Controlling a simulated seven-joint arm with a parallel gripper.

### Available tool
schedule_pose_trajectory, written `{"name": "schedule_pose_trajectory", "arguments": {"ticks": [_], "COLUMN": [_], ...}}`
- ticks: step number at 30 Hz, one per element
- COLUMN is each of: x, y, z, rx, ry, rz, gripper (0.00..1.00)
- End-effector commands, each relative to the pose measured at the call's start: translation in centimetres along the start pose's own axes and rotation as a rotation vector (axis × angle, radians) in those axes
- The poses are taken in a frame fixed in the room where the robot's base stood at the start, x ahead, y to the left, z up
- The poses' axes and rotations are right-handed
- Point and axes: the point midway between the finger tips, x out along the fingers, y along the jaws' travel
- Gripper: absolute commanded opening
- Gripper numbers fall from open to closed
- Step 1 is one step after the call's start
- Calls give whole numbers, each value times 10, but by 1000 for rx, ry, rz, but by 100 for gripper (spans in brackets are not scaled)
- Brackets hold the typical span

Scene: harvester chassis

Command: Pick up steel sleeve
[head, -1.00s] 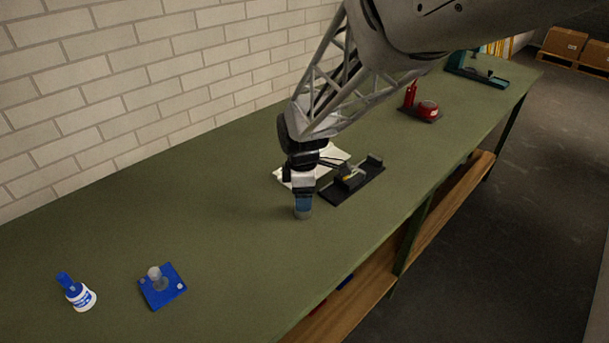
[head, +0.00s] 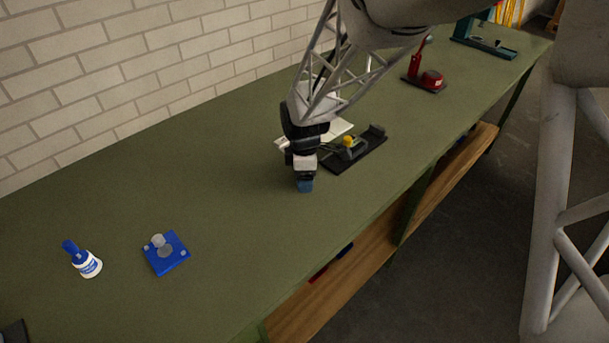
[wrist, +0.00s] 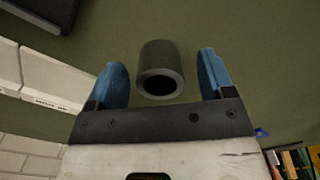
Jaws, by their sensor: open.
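The steel sleeve (wrist: 160,62) is a short dark grey hollow cylinder. In the wrist view it stands between the two blue fingers of my gripper (wrist: 160,80), with a visible gap on each side. The fingers are open and do not appear to touch it. In the head view my gripper (head: 305,186) points down at the green bench, its blue fingertips low over the surface. The sleeve is hidden behind the fingers there.
A black fixture with a yellow part (head: 352,150) sits close behind my gripper, beside white paper (head: 340,126). A red tool (head: 428,79) is farther back.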

Motion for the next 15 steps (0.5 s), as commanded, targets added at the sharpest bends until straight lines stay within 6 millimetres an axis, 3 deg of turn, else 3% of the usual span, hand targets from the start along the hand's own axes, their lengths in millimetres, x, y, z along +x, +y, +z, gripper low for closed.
{"name": "schedule_pose_trajectory", "arguments": {"ticks": [8, 15], "x": [0, 0], "y": [0, 0], "z": [0, 0], "rx": [0, 0], "ry": [0, 0], "rz": [0, 0], "gripper": [75, 42]}}
